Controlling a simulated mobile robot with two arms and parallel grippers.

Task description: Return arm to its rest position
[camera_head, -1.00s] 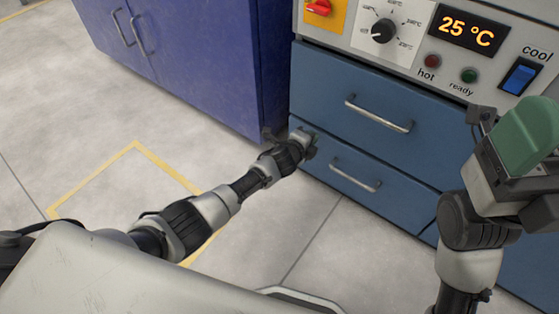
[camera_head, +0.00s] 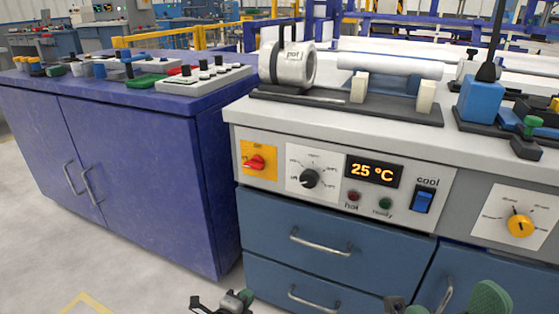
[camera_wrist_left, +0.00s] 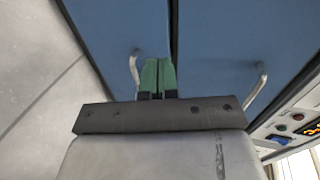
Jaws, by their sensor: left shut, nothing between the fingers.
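My left gripper (camera_head: 240,299) shows at the bottom edge of the head view, low in front of the blue drawers (camera_head: 320,240). In the left wrist view its green fingers (camera_wrist_left: 158,76) are together, with nothing between them, and the blue fronts and metal handles lie beyond. My right gripper (camera_head: 488,298) shows only partly at the bottom right of the head view, as a green pad. Its jaw gap is hidden.
A bench (camera_head: 345,200) with a heater panel reading 25 °C bears a pot (camera_head: 292,65) and a pipe (camera_head: 390,66) on supports. A purple cabinet (camera_head: 130,160) with several small items stands left. Open floor (camera_head: 40,240) lies at the lower left.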

